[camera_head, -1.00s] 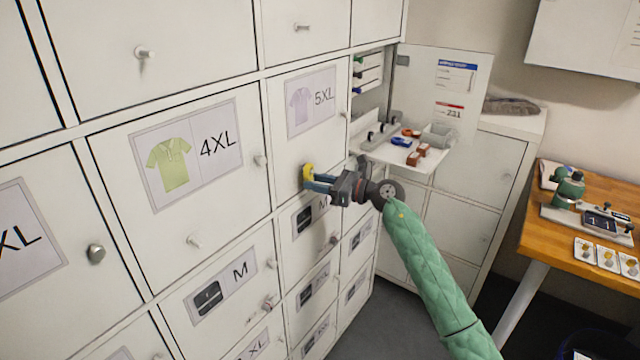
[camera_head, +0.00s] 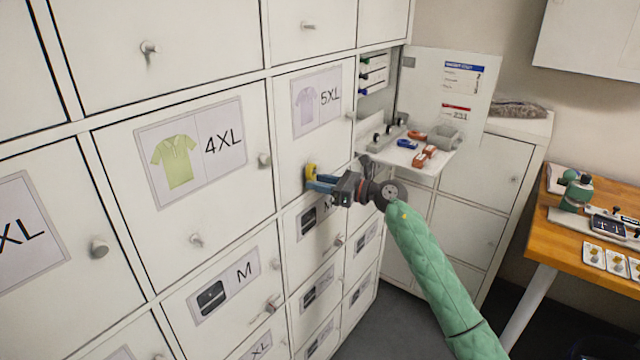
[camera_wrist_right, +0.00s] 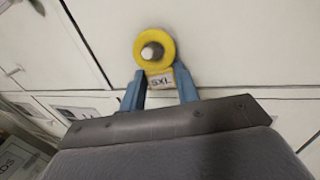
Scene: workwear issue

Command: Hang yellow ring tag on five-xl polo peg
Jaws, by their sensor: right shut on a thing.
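The yellow ring tag (camera_head: 311,170) is at the lower part of the white door with the 5XL polo label (camera_head: 317,102). In the right wrist view the ring (camera_wrist_right: 154,33) faces me, with a small "5XL" plate (camera_wrist_right: 161,83) below it. The pale round end of the peg (camera_wrist_right: 152,52) shows inside the ring's hole; how far the ring sits along the peg cannot be told. In the head view the peg is hidden. My right gripper (camera_head: 320,182) is shut on the tag, its blue fingers at the plate's sides. My left gripper is not in view.
Neighbouring doors carry knobs, such as the 4XL one (camera_head: 195,240). Behind my right gripper, an open compartment has a white shelf (camera_head: 392,154) with small red and blue items and a swung-open door (camera_head: 470,75). A wooden table (camera_head: 560,262) stands at right.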

